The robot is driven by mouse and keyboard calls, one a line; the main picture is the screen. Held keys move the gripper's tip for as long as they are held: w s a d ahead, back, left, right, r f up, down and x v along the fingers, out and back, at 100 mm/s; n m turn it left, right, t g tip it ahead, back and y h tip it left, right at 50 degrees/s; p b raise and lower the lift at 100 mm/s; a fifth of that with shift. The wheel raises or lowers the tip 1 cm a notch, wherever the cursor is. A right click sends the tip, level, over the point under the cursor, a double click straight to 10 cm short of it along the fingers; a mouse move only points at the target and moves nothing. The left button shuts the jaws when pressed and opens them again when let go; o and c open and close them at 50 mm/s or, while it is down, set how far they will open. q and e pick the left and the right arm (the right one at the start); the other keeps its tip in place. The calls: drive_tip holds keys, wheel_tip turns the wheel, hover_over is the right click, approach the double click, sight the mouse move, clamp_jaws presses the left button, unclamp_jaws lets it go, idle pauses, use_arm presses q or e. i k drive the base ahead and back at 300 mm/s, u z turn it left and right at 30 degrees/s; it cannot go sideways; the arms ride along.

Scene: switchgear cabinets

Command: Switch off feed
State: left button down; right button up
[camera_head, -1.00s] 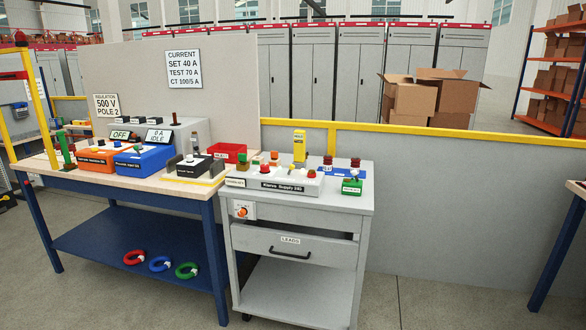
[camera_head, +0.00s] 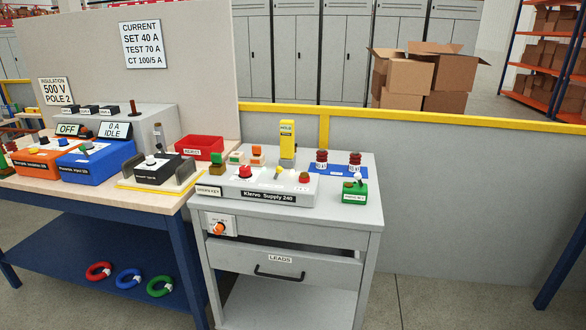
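A grey cart (camera_head: 366,217) stands right of the workbench. A white plate with an orange-red rotary knob (camera_head: 219,228) is on the upper left of the cart's front; its small label cannot be read, nor its setting. On the cart top sits a light grey box labelled Klervo Supply 240 (camera_head: 268,196). It carries a red knob (camera_head: 245,171), a yellow toggle (camera_head: 279,173) and another red part (camera_head: 304,177). I cannot tell which control is the feed switch. Neither of my grippers is in view.
A yellow HOLD device (camera_head: 288,142), a blue mat (camera_head: 340,170) with dark red posts and a green box (camera_head: 354,191) are on the cart. The workbench (camera_head: 188,200) holds orange, blue and black boxes and a red tray (camera_head: 201,147). The floor (camera_head: 440,300) at right is clear.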

sight(280, 170)
drive_tip(key=z, duration=0.55)
drive_tip(key=i, duration=1.05)
drive_tip(key=z, duration=0.65)
